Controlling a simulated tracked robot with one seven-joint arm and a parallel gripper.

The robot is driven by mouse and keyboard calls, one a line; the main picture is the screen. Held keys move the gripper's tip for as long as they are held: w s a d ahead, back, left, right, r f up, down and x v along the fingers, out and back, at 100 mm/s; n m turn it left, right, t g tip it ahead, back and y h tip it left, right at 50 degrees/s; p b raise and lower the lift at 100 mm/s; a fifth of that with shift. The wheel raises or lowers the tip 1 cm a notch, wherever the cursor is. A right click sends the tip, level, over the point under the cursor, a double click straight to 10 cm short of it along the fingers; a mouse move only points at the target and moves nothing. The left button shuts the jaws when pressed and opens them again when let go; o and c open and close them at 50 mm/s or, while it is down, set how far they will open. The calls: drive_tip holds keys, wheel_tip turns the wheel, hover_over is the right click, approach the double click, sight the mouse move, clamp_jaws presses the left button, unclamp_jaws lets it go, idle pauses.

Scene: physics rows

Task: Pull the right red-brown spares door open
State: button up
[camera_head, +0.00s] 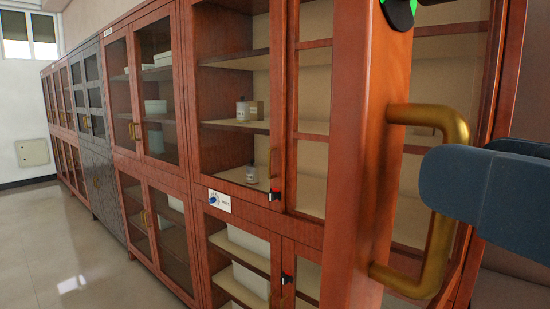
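The right red-brown door (365,130) stands swung out toward me, with its wooden frame close in front at the right. Its brass bow handle (435,255) sticks out to the right from the door frame. My gripper (475,175) has blue-grey fingers and comes in from the right edge at the handle. The nearer finger crosses in front of the handle's upright bar and hides its middle. The other finger shows only partly, above and behind it. Whether the fingers press on the bar is hidden.
Below are glazed lower doors with black-and-red latches (287,279). More cabinets run to the far left. The pale floor (70,255) at the left is clear.

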drive_tip(key=v, duration=1.2)
drive_tip(key=shift+s, duration=0.15)
